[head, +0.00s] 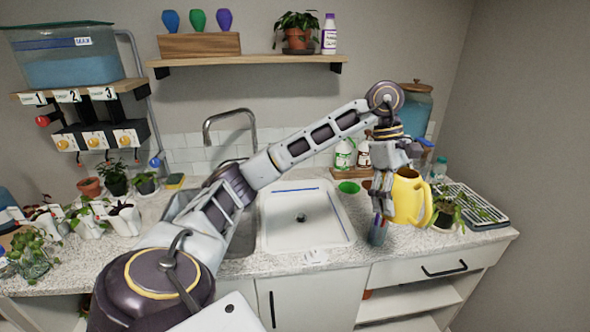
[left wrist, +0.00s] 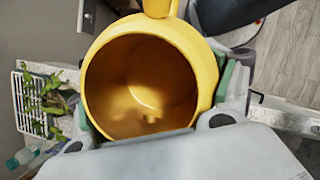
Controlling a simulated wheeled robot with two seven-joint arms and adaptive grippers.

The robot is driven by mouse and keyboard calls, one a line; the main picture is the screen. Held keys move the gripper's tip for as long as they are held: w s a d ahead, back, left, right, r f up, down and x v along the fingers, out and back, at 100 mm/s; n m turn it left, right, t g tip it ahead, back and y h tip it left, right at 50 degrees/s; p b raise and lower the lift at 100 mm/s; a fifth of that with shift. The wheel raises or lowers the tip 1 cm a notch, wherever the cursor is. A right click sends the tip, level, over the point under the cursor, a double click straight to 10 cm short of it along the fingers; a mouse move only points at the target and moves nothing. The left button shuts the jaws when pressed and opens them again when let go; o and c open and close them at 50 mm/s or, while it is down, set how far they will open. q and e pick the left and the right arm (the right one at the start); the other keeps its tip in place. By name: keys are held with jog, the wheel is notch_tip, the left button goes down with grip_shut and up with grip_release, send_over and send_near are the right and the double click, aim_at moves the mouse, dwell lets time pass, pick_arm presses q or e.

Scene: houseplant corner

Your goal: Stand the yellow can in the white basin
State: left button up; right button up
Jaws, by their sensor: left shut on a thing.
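The yellow can (head: 408,198) is held in the air by my left gripper (head: 384,205), to the right of the white basin. In the left wrist view the yellow can (left wrist: 150,85) shows its open, empty-looking mouth, with the gripper fingers (left wrist: 158,112) on either side of it. The white basin (head: 290,235) sits in the counter at the middle, with a drain and a blue line along its back edge. Nothing stands in it. My right gripper does not show in either view.
A faucet (head: 228,113) rises at the back. Several plants crowd the counter's left side.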

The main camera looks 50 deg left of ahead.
pick_arm(q)
jog(key=shift+s, duration=0.1)
jog(key=shift+s+d+f, duration=0.2)
jog(key=shift+d+f, duration=0.05)
jog(key=shift+f, duration=0.05)
jog(key=shift+w+f+m, duration=0.35)
jog(key=shift+f+m, duration=0.05)
jog(key=shift+f, duration=0.35)
jog(key=shift+d+f+m+g+b, duration=0.15)
jog(key=shift+f+m+g+b, duration=0.15)
jog(key=shift+f, duration=0.35)
jog(key=s+d+f+m+g+y+b, duration=0.1)
jog(key=f+m, duration=0.6)
jog(key=f, duration=1)
jog(key=s+d+f+m+g+y+b, duration=0.1)
jog(key=f+m, duration=0.7)
jog(key=f, duration=0.8)
jog(key=d+g+y+b, duration=0.1)
jog(key=y+b, duration=0.1)
jog(key=b, duration=0.1)
jog(key=shift+s+f+m+g, duration=0.3)
jog(key=shift+s+f, duration=0.05)
jog(key=shift+f, duration=0.05)
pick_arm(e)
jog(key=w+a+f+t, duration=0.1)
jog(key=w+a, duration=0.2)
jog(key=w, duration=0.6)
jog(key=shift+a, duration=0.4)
